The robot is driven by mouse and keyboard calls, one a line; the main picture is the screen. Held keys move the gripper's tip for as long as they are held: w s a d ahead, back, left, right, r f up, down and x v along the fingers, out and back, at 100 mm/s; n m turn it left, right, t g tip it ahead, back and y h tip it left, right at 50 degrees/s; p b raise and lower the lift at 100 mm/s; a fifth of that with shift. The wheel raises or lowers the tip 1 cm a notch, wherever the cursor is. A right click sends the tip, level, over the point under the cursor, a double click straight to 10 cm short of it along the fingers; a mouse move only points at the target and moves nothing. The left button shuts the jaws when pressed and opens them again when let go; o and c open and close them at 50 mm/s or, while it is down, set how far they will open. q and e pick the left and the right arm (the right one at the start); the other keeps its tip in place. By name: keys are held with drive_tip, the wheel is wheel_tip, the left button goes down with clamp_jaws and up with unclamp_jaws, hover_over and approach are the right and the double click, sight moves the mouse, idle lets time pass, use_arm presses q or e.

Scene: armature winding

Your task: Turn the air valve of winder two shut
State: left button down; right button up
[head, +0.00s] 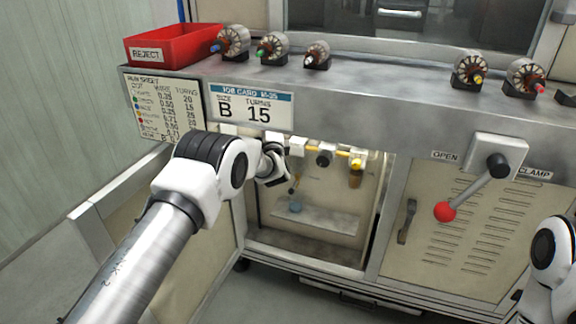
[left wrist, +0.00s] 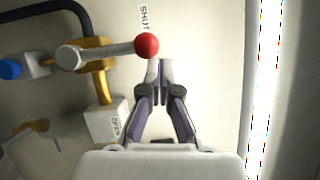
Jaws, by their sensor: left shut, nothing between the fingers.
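The air valve lever (left wrist: 108,50) shows in the left wrist view as a grey bar with a red ball (left wrist: 147,45) at its right end. Its grey hub sits on a brass valve body, and the bar lies nearly level across the picture. A SHUT label (left wrist: 143,18) is just above the ball. My left gripper (left wrist: 160,68) is shut and empty, its tips just below and right of the ball; whether they touch it I cannot tell. In the head view my left gripper (head: 272,163) is in the open lower bay, hiding the valve. My right gripper is out of view.
A brass pipe with fittings (head: 326,152) runs along the bay top. A clamp lever with a red knob (head: 445,211) stands to the right. Armatures (head: 272,47) and a red reject bin (head: 172,45) are on the ledge above. A wall edge (left wrist: 262,90) is right of the gripper.

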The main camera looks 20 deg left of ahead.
use_arm(q)
drive_tip(key=shift+a+r, duration=0.1)
drive_tip(key=shift+a, duration=0.1)
drive_tip(key=v, duration=1.2)
drive_tip(key=shift+d, duration=0.15)
